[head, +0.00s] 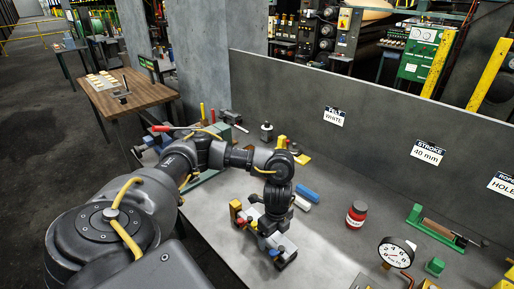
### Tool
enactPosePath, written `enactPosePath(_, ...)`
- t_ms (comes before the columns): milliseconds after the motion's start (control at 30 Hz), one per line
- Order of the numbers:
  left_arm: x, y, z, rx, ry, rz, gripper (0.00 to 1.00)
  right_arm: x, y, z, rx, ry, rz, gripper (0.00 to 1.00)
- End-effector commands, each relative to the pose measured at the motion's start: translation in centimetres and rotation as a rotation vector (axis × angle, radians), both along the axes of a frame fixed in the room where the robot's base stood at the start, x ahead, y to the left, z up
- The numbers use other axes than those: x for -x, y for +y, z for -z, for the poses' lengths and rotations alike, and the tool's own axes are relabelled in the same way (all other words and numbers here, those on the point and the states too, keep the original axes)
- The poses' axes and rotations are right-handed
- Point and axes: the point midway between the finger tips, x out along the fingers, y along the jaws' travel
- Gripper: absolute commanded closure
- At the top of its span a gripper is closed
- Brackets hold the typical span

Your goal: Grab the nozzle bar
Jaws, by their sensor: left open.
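A grey bar-like assembly (286,243) with yellow, red and blue parts lies on the grey bench, below my left gripper. It looks like the nozzle bar, but I cannot be sure. My left gripper (266,226) is open and points down over this assembly. The wrist and fingers hide part of it, and I cannot tell whether the fingers touch it. My right gripper is not in view.
A blue bar (307,195) and a white piece (301,204) lie right of the wrist. A red jar (356,215), dial gauge (396,252) and green roller stand (436,234) stand farther right. A grey panel (300,95) closes the back. Bare bench lies around the jar.

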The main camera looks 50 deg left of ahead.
Motion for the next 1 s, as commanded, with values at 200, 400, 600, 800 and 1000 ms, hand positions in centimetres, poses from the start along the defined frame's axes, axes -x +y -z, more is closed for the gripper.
enactPosePath(200, 0.0, 0.0, 1.9, -0.001, 0.000, 0.001, 0.11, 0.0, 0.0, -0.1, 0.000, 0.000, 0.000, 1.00)
enactPosePath(400, 0.0, -0.1, 1.9, -0.001, -0.001, 0.001, 0.11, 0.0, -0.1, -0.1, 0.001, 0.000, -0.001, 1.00)
enactPosePath(600, 0.0, -0.1, 1.9, 0.000, -0.001, 0.001, 0.36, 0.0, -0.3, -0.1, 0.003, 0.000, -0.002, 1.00)
enactPosePath(800, 0.0, -0.1, 1.9, 0.000, -0.001, 0.001, 0.62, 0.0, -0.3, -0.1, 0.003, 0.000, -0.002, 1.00)
enactPosePath(1000, 0.0, -0.1, 1.9, 0.000, -0.001, 0.001, 0.88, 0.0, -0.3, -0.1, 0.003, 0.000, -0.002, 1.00)
